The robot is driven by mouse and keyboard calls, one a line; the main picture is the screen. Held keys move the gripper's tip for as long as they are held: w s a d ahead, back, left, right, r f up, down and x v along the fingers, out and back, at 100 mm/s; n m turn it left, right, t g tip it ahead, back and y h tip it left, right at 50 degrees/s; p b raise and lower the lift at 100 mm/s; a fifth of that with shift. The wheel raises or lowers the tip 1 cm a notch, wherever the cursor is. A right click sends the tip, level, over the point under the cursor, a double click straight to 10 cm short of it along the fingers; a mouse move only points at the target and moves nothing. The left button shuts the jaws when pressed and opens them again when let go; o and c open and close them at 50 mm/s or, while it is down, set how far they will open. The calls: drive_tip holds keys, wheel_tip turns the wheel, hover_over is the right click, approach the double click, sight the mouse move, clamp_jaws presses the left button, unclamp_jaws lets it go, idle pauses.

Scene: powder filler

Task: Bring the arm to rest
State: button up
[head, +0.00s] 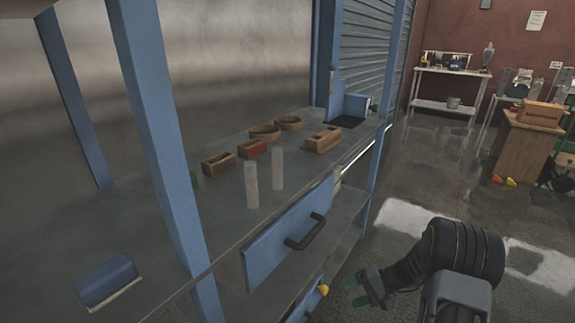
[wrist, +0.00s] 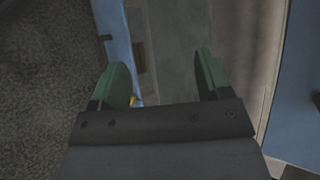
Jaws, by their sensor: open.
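My gripper (head: 372,289) is at the lower right of the head view, to the right of the workbench and clear of it. My dark arm bends down and left to it. In the wrist view the two green fingers of my gripper (wrist: 168,78) stand well apart with nothing between them. The gripper is open and empty.
The blue-framed workbench (head: 225,233) carries several wooden boxes (head: 219,163) and two pale cylinders (head: 251,185). Its blue drawer front (head: 290,232) with a black handle (head: 305,232) is close to my gripper. Open floor (head: 420,185) lies to the right, before a wooden cabinet (head: 522,150).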

drive_tip(key=s+a+r+n+t+h+p, duration=0.1)
drive_tip(key=s+r+h+p, duration=0.3)
drive_tip(key=r, duration=0.9)
drive_tip(key=s+a+r+n+t+h+p, duration=0.1)
drive_tip(key=s+r+h+p, duration=0.3)
drive_tip(key=r+p, duration=0.5)
drive_tip(key=s+a+r+n+t+h+p, duration=0.1)
drive_tip(key=s+r+h+p, duration=0.2)
drive_tip(key=r, duration=1.5)
drive_tip(key=shift+s+r+t+h+p, duration=0.15)
drive_tip(key=shift+s+t+h+p, duration=0.25)
drive_tip(key=shift+s+p, duration=1.45)
